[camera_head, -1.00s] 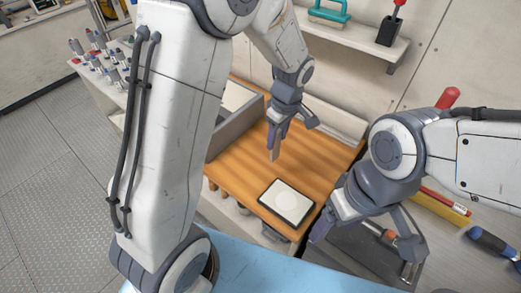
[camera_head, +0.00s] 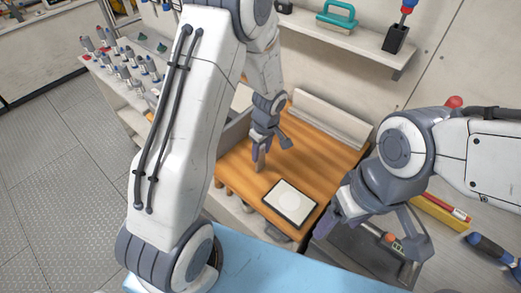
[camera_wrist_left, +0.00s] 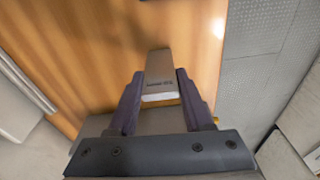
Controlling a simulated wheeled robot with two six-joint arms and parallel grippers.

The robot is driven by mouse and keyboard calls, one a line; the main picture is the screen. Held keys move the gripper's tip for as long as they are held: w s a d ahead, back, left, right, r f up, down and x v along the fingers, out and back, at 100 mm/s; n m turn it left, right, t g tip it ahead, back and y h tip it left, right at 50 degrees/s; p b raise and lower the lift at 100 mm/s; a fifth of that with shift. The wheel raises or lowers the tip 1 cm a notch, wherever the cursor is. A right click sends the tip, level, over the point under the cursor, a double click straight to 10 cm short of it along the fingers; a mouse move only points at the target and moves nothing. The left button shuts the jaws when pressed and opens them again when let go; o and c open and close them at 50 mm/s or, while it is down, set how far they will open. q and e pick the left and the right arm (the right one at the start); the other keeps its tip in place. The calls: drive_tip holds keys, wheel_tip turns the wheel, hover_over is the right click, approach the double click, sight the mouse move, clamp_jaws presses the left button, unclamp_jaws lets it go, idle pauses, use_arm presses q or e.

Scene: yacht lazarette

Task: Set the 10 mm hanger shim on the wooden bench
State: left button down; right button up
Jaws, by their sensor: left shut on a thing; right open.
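My left gripper (camera_head: 262,150) is shut on the hanger shim (camera_head: 261,163), a small tan block, over the left part of the wooden bench (camera_head: 312,158). In the left wrist view the shim (camera_wrist_left: 160,72) sits between both fingers of the left gripper (camera_wrist_left: 161,95), with small dark lettering that I cannot read. The wooden bench (camera_wrist_left: 95,50) lies beneath it. I cannot tell whether the shim touches the bench. My right gripper (camera_head: 365,235) is open and empty, to the right of the bench's front corner.
A dark-framed pad with a white face (camera_head: 290,203) lies at the bench's front. A grey bin (camera_head: 233,133) stands along the bench's left side. A shelf (camera_head: 345,38) hangs behind. The bench's middle and right are clear.

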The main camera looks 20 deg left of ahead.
use_arm(q)
drive_tip(key=shift+f, duration=0.15)
drive_tip(key=shift+c, duration=1.6)
unclamp_jaws()
drive_tip(key=shift+r, duration=0.4)
wheel_tip(320, 180, up, 11)
drive_tip(key=d+b, duration=0.1)
drive_tip(key=b, duration=0.1)
drive_tip(key=s+d+r+m, duration=0.1)
drive_tip(key=s+d+m, duration=0.3)
drive_tip(key=s+m, duration=0.2)
drive_tip(key=s+d+r+m+h, duration=0.1)
drive_tip(key=s+d+r+m, duration=0.1)
drive_tip(key=s+d+m, duration=0.2)
drive_tip(key=s+d+r+m+h, duration=0.1)
drive_tip(key=s+d+m, duration=0.3)
drive_tip(key=s+m, duration=0.6)
drive_tip(key=s+r, duration=0.1)
drive_tip(key=s, duration=0.3)
drive_tip(key=shift+d+g, duration=0.3)
drive_tip(key=shift+d, duration=0.1)
